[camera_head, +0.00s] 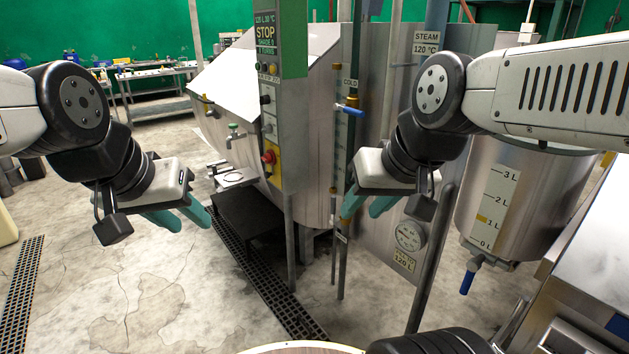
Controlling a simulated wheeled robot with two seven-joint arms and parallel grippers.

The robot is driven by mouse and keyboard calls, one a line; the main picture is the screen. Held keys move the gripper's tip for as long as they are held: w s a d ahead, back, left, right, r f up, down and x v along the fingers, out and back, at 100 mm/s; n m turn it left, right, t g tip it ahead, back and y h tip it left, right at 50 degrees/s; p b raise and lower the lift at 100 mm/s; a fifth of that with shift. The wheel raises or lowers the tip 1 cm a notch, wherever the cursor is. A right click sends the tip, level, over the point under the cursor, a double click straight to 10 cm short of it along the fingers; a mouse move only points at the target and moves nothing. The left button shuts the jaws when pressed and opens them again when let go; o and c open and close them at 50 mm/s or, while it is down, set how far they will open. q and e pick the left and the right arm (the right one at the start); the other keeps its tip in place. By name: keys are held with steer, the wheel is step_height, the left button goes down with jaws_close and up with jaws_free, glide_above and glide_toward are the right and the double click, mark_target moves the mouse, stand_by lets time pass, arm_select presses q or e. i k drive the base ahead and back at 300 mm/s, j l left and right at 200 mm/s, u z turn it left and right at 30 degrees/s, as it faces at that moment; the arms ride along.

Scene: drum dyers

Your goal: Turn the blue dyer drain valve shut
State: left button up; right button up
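A steel dyer (320,150) with a sloped front stands in the middle of the head view. A blue-handled valve (348,109) sits on the pipe under the COLD label, its handle near level. Another blue-handled valve (468,280) is under the measuring tank, its handle pointing down. A small tap with a green handle (233,127) is on the dyer's left face. No label shows which is the drain valve. My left gripper (180,216) is open and empty, left of the dyer. My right gripper (366,207) is open and empty, in front of the dyer's right part.
A control post (279,100) with a STOP panel and a red knob stands before the dyer. A measuring tank (520,200) marked in litres is at right. A floor grate (270,290) runs below the dyer. A steel bench (570,290) fills the lower right.

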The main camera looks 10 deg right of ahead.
mark_target(333, 221)
steer(key=i+z, duration=0.25)
steer(key=i, duration=0.2)
steer(key=i+j+z, duration=0.4)
steer(key=z, duration=0.25)
steer(key=i+j+z, duration=0.1)
steer(key=z, duration=0.25)
steer(key=i+j+z, duration=0.1)
steer(key=j+z, duration=0.7)
steer(key=j, duration=1.65)
